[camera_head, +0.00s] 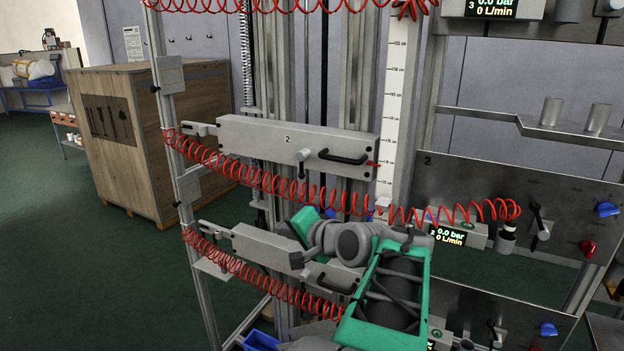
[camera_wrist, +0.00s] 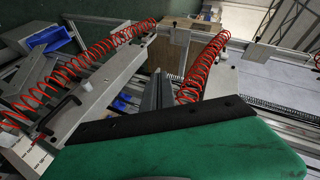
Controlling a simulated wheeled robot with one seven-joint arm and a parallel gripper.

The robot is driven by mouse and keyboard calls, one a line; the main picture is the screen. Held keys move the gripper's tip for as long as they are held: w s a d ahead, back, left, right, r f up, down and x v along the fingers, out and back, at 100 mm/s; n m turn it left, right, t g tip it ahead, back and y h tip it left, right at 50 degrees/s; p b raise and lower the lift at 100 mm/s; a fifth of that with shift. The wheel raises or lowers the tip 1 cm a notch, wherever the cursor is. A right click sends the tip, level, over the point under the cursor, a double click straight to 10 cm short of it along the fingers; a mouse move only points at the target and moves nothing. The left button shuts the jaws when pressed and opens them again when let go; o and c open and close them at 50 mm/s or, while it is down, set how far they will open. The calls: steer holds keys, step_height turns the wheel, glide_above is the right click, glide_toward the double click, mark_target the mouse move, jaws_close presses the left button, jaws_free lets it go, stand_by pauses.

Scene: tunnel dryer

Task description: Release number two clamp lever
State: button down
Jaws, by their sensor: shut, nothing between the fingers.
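The grey carriage marked 2 (camera_head: 250,140) spans the rails in the middle of the head view. Its small grey clamp lever (camera_head: 303,157) hangs near the middle of its front, left of a black handle (camera_head: 343,157). My gripper (camera_head: 302,224) is shut and empty, below this carriage and apart from its lever. My arm hides part of it, and its fingertips are not clear. In the wrist view, a green body with a black edge fills the bottom. A grey carriage with a black handle (camera_wrist: 62,108) shows at left there; I cannot tell which carriage it is.
A similar lower carriage (camera_head: 262,245) is partly behind my arm. Red coiled hoses (camera_head: 262,180) hang across the front of the carriages. A valve panel marked 2 (camera_head: 560,215) stands at right. A wooden crate (camera_head: 160,150) stands at left, with open green floor before it.

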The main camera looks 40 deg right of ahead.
steer(key=s+d+r+m+t+h, duration=0.3)
steer(key=s+d+r+m, duration=0.3)
steer(key=d, duration=0.5)
steer(key=s+r, duration=0.2)
steer(key=s, duration=0.1)
steer(key=shift+d+r+t, duration=0.25)
steer(key=shift+d+t, duration=0.1)
steer(key=shift+t, duration=0.05)
steer(key=a+p+x, duration=0.2)
steer(key=p+x, duration=0.1)
steer(key=x, duration=0.9)
steer(key=shift+w+p, duration=0.3)
steer(key=shift+w, duration=0.35)
steer(key=shift+a+f+m, duration=0.1)
steer(key=shift+m, duration=0.2)
steer(key=shift+f+b, duration=0.1)
steer(key=shift+b, duration=0.35)
